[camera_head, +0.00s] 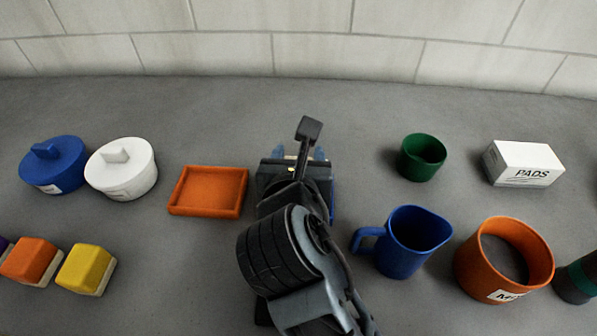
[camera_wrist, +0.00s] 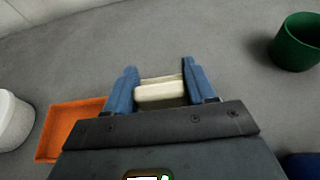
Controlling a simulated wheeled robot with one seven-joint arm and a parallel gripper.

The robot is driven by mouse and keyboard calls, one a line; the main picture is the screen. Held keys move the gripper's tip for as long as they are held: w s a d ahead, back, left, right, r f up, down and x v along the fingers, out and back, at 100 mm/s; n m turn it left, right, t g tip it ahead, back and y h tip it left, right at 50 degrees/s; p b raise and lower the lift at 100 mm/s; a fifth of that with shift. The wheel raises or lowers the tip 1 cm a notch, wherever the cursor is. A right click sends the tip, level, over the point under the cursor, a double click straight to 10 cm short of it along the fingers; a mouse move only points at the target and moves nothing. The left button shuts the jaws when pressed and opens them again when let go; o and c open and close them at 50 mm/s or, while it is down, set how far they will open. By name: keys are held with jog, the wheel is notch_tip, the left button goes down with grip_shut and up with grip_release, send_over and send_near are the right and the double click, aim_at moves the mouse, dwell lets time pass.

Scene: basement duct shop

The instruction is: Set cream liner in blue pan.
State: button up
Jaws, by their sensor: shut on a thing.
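My gripper (camera_head: 300,153) is over the middle of the counter, right of the orange tray. In the wrist view, its blue fingers (camera_wrist: 161,86) are shut on the cream liner (camera_wrist: 162,93), a small pale piece held between them. In the head view my arm and gripper hide the liner. I cannot make out the blue pan clearly. A sliver of blue (camera_head: 332,205) shows at the right edge of my gripper in the head view, and I cannot tell whether it is the pan.
An orange tray (camera_head: 207,211) lies close on the left, with white (camera_head: 121,168) and blue (camera_head: 54,164) lidded pots beyond. On the right stand a green cup (camera_head: 422,157), a blue jug (camera_head: 410,243), an orange pot (camera_head: 503,260) and a PADS box (camera_head: 522,164). Blocks (camera_head: 86,268) sit front left.

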jog(key=shift+f, duration=2.05)
jog(key=o, duration=1.1)
jog(key=shift+f, duration=0.1)
jog(key=shift+s+r, duration=0.1)
jog(key=shift+r, duration=0.1)
jog(key=v, duration=1.1)
jog(key=shift+s+r, duration=0.2)
jog(key=shift+s, duration=0.15)
